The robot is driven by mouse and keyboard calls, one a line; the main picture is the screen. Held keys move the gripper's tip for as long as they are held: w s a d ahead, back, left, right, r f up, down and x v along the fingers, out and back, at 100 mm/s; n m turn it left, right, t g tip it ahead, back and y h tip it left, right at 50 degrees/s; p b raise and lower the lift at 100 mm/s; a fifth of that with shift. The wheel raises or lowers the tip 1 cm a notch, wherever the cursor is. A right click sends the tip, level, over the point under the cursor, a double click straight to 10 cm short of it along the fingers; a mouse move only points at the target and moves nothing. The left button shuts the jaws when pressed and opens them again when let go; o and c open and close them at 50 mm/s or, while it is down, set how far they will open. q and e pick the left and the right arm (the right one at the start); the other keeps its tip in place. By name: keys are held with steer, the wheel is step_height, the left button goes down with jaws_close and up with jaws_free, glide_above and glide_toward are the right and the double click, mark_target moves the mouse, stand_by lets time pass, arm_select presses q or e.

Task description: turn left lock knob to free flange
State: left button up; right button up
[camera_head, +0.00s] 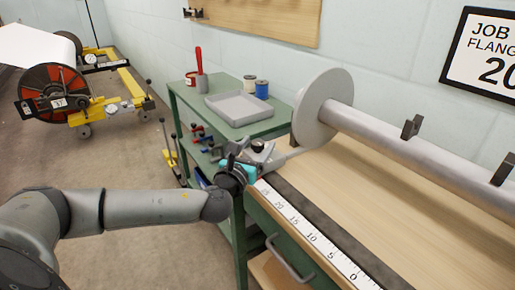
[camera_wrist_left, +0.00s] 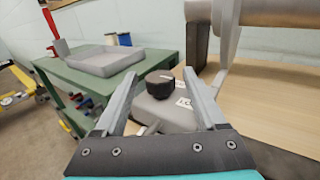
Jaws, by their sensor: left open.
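The left lock knob (camera_wrist_left: 160,83) is a small black round knob on a grey block (camera_wrist_left: 160,108), seen in the left wrist view between my open fingers. The grey flange disc (camera_head: 322,105) stands upright on the left end of a long grey beam (camera_head: 420,160) above the bench. My left gripper (camera_wrist_left: 162,95) is open, its two fingers on either side of the knob with a gap visible to each. In the head view the left gripper (camera_head: 262,155) is by the bench's left corner, below the flange, partly covering the lock block. The right gripper is not in view.
A green cart (camera_head: 215,120) with a grey tray (camera_head: 240,108), spools and a red-handled tool stands left of the bench. A white ruler (camera_head: 310,235) runs along the wooden bench top's front edge. Dark brackets (camera_head: 411,127) stick up at the beam.

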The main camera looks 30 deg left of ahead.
arm_select(q)
steer(key=shift+w, duration=0.35)
jaws_close()
stand_by(0.5)
